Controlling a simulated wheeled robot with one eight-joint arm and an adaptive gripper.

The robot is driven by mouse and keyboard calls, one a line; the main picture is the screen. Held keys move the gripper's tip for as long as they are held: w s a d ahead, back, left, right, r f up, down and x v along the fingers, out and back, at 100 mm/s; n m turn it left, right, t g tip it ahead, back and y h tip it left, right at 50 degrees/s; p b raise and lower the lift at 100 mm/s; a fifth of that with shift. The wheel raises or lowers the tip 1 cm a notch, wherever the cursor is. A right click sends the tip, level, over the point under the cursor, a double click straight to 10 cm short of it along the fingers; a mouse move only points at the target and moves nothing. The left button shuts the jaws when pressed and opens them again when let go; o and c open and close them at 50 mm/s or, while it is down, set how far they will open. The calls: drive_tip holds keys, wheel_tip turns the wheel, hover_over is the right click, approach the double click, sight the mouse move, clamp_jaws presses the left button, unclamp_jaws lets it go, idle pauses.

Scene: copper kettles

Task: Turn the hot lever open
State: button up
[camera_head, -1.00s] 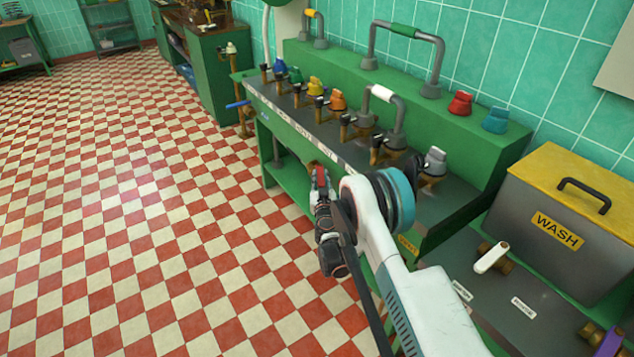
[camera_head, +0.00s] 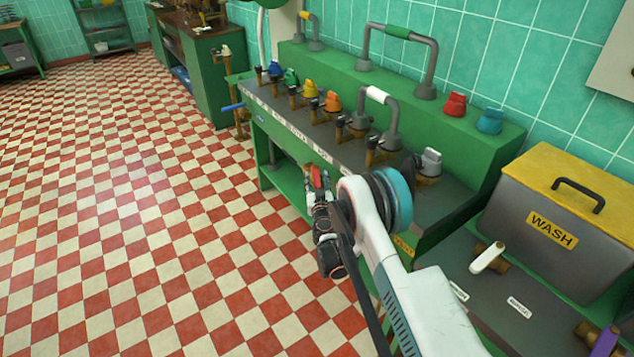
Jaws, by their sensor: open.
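No lever can be read as "hot" from here, as the small labels are too small to read. A white-handled lever (camera_head: 488,258) on a brass fitting stands in front of the WASH box. A purple-handled lever (camera_head: 606,341) is partly cut off at the lower right corner. A blue-handled lever (camera_head: 233,107) sticks out at the bench's far left end. My gripper (camera_head: 316,172) is open and seems empty, in front of the green bench and well left of the white lever. Its fingertips are small and hard to make out.
The green bench (camera_head: 430,240) carries a row of coloured valve knobs, with grey pipe handles above. Red (camera_head: 455,104) and teal (camera_head: 490,121) knobs sit on its upper ledge. The WASH box (camera_head: 560,215) has a yellow lid. The checkered floor (camera_head: 130,250) at left is clear.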

sight(317, 180)
wheel_tip(317, 180, up, 10)
drive_tip(key=shift+f, duration=0.1)
idle(0.4)
